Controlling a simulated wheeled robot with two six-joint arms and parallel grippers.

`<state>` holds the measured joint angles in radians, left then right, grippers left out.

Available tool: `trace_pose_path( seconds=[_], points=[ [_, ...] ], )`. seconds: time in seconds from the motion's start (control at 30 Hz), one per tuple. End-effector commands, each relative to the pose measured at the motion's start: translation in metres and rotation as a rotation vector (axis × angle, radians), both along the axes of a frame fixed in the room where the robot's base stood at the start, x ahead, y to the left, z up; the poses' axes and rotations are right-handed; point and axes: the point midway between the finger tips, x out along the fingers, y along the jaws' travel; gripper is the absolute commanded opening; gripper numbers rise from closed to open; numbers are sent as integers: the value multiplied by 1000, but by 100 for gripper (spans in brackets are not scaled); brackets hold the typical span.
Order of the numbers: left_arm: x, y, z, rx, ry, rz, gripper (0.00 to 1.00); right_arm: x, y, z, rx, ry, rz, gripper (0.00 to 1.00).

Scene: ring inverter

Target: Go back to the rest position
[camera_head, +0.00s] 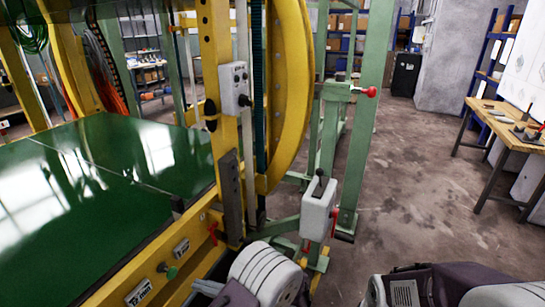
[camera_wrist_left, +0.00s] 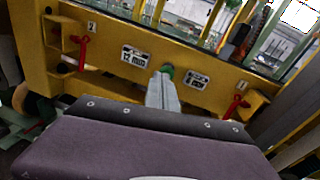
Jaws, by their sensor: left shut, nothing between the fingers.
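My left gripper (camera_wrist_left: 163,92) shows in the left wrist view as a narrow grey pair of fingers, shut with nothing between them. Its tips point at a green button (camera_wrist_left: 167,70) on the yellow machine beam. I cannot tell whether they touch it. In the head view the green button (camera_head: 171,272) shows at the lower left, and my left arm's pale wrist is right of it at the bottom edge. My right arm shows at the bottom right; its gripper is out of view.
The ring machine's yellow frame (camera_head: 207,60) and green table (camera_head: 90,210) fill the left. Red levers (camera_wrist_left: 80,50) flank the button on the beam. A grey control box (camera_head: 318,208) stands at centre. Floor is free to the right, up to a wooden workbench (camera_head: 500,128).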

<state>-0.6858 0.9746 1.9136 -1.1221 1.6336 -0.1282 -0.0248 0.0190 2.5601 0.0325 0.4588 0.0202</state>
Motion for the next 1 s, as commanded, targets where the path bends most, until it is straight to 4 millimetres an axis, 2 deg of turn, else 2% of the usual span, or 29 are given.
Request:
trace_pose_path(
  seconds=[0.03, 0.1, 0.2, 0.3, 0.37, 0.43, 0.5, 0.57, 0.67, 0.73, 0.77, 0.8, 1.0],
  points=[
    [-4, 27, 24, -46, -53, 104, 0, 0, 0, 0, 0, 0, 0, 60],
    [-31, 65, 43, -142, -106, 282, 0, 0, 0, 0, 0, 0, 0, 60],
    [-81, 96, 42, -353, -192, 535, 0, 0, 0, 0, 0, 0, 0, 60],
    [-125, 97, 25, -589, -307, 756, 0, 0, 0, 0, 0, 0, 0, 60],
    [-144, 86, 13, -730, -393, 872, 0, 0, 0, 0, 0, 0, 0, 60],
    [-156, 67, -1, -899, -513, 996, 0, 0, 0, 0, 0, 0, 0, 60],
    [-158, 41, -14, -1068, -652, 1111, 0, 0, 0, 0, 0, 0, 0, 60],
    [-151, 19, -23, -1194, -762, 1184, 0, 0, 0, 0, 0, 0, 0, 60],
    [-134, -12, -37, -1350, -915, 1284, 0, 0, 0, 0, 0, 0, 0, 60],
    [-107, -24, -38, -1453, -1050, 1315, 0, 0, 0, 0, 0, 0, 0, 60],
    [-100, -23, -23, -1471, -1075, 1304, 0, 0, 0, 14, 0, 1, 0, 60],
    [-101, -23, -1, -1465, -1066, 1304, 0, 0, 0, 37, 0, 2, 0, 60],
    [-102, -23, 68, -1462, -1061, 1302, 0, 0, 0, 106, 0, -1, 0, 60]
  ],
)
